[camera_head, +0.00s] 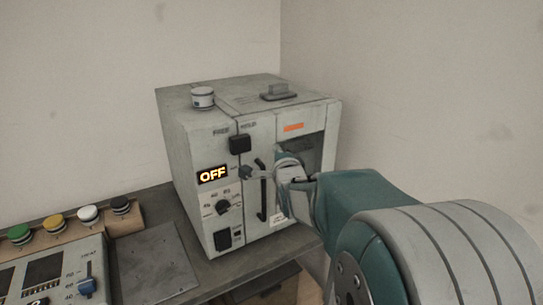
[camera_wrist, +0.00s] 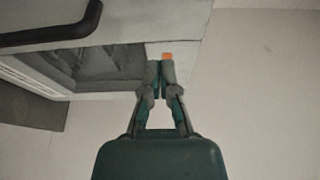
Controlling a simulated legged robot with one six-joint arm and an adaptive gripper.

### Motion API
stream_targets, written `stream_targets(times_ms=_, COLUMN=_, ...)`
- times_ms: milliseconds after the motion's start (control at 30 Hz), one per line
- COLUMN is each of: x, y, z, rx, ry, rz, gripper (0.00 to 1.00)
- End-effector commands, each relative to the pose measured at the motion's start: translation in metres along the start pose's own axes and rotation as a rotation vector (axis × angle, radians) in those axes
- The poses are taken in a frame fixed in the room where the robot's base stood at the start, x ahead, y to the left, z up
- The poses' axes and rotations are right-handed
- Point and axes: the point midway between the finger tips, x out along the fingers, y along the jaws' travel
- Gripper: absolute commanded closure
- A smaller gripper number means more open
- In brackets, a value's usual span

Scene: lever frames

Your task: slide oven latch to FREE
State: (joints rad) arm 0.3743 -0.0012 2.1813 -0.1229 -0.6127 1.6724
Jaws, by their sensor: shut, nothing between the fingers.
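The grey oven (camera_head: 185,165) stands on the bench with an OFF display on its front. The latch is not visible in the wrist view. I cannot tell whether the fingers touch the oven.
A black vertical door handle (camera_head: 261,190) is beside my gripper; it also shows in the wrist view (camera_wrist: 50,25). A dial (camera_head: 222,208) and a black switch (camera_head: 223,240) are lower on the front. A control panel (camera_head: 60,285) and coloured buttons are at left. A flat plate (camera_head: 150,265) lies clear.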

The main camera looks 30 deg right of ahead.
Motion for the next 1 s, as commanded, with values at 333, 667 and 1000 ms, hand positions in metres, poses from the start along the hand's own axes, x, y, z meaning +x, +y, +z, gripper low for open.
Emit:
stream_targets(times_ms=333, x=0.061, y=0.001, z=0.002, rx=-0.001, ry=-0.002, rz=0.001, gripper=1.0)
stream_targets(times_ms=667, x=0.045, y=0.0, z=0.038, rx=-0.001, ry=-0.001, rz=0.0, gripper=1.0)
stream_targets(times_ms=1000, x=0.044, y=0.0, z=0.039, rx=-0.001, ry=0.0, rz=0.0, gripper=1.0)
